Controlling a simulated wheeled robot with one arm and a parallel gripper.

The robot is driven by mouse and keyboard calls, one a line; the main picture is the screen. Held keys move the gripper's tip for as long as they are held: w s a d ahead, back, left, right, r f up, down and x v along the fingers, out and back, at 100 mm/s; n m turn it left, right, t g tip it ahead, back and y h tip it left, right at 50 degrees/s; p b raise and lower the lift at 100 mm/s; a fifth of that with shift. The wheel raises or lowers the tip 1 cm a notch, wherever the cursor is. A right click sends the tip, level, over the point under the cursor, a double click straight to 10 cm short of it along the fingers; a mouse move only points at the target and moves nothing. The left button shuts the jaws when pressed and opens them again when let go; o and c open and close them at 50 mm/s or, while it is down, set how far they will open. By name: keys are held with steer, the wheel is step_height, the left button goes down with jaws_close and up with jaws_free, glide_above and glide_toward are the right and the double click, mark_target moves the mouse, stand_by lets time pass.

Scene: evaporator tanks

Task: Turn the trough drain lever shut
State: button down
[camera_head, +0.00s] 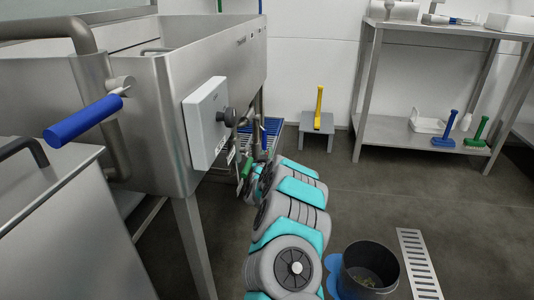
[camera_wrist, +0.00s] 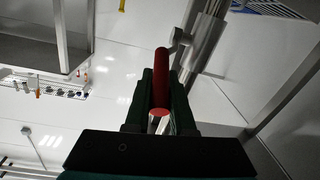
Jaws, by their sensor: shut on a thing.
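A lever with a red grip (camera_wrist: 161,65) shows in the middle of the wrist view. It joins a grey metal pipe fitting (camera_wrist: 203,40) at its upper right end. My gripper (camera_wrist: 162,88) has its dark fingers closed on either side of the red grip. In the head view my teal and grey arm reaches low beside the steel trough (camera_head: 165,115), and the red grip cannot be made out there. Which way the lever sits relative to open or shut is not clear.
A blue-handled lever (camera_head: 82,118) sticks out at the left. A grey control box (camera_head: 205,122) is on the trough's side. A small grey stool (camera_head: 310,130) with a yellow-handled tool, a steel shelf (camera_head: 400,131), a dark bucket (camera_head: 368,272) and a floor drain grate (camera_head: 420,265) stand right of my arm.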

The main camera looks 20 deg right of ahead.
steer(key=shift+f, duration=0.1)
stand_by(0.5)
steer(key=shift+s+a+f+t+h+b, duration=0.1)
steer(key=shift+s+f+t+h+b, duration=0.05)
steer(key=shift+f+t+b, duration=0.2)
steer(key=shift+s+f+t+h+b, duration=0.15)
steer(key=shift+f+t+b, duration=0.1)
steer(key=shift+f+b, duration=0.2)
steer(key=shift+s+a+f+t+h+b, duration=0.1)
steer(key=shift+f+t+h+b, duration=0.3)
steer(key=shift+t, duration=0.35)
steer(key=shift+s+a+f+t+h+b, duration=0.1)
steer(key=shift+f+t+h+b, duration=0.3)
steer(key=shift+t, duration=0.35)
steer(key=c, duration=0.8)
jaws_free()
steer(key=shift+o, duration=0.2)
steer(key=p+v, duration=0.1)
steer(key=v, duration=0.6)
steer(key=shift+s+a, duration=0.2)
steer(key=shift+s, duration=0.1)
